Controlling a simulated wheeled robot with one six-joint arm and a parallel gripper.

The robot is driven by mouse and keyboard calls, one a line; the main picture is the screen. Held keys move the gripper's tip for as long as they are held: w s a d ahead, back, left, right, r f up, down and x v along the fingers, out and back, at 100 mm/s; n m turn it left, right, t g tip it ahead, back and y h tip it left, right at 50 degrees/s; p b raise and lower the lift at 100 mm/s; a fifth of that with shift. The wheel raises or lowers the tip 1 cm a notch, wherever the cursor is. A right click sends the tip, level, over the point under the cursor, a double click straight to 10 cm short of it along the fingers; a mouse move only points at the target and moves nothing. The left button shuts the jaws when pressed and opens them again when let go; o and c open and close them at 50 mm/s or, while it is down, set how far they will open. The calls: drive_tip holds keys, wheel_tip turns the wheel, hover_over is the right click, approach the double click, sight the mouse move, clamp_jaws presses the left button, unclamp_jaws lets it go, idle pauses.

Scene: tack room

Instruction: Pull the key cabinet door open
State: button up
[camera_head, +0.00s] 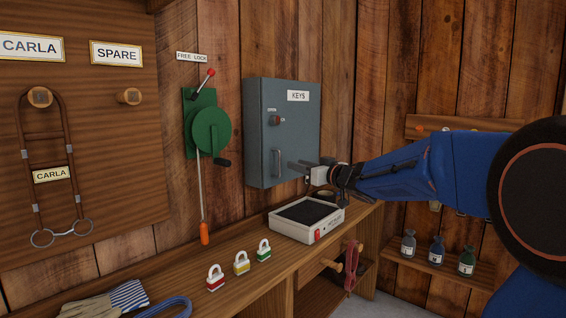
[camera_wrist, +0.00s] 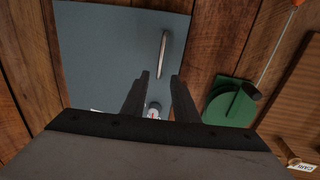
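The grey-blue key cabinet (camera_head: 262,150), labelled KEYS, is mounted on the plank wall, and its door looks shut. A vertical bar handle (camera_head: 278,163) is on the lower left of the door, with a small red-brown knob (camera_head: 277,120) above it. My gripper (camera_head: 297,166) is open and empty, in front of the door to the right of the handle. In the wrist view the handle (camera_wrist: 163,55) lies just beyond the open fingertips (camera_wrist: 160,76), apart from them. The knob (camera_wrist: 154,108) shows between the fingers there.
A white tray-like box (camera_head: 295,232) with a red switch stands on the bench below the cabinet. Several padlocks (camera_head: 241,263) stand left of it. A green crank device (camera_head: 208,130) hangs left of the cabinet. Small bottles (camera_head: 437,250) stand on the right shelf.

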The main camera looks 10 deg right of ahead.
drive_tip(key=x, duration=0.9)
clamp_jaws()
idle(1.3)
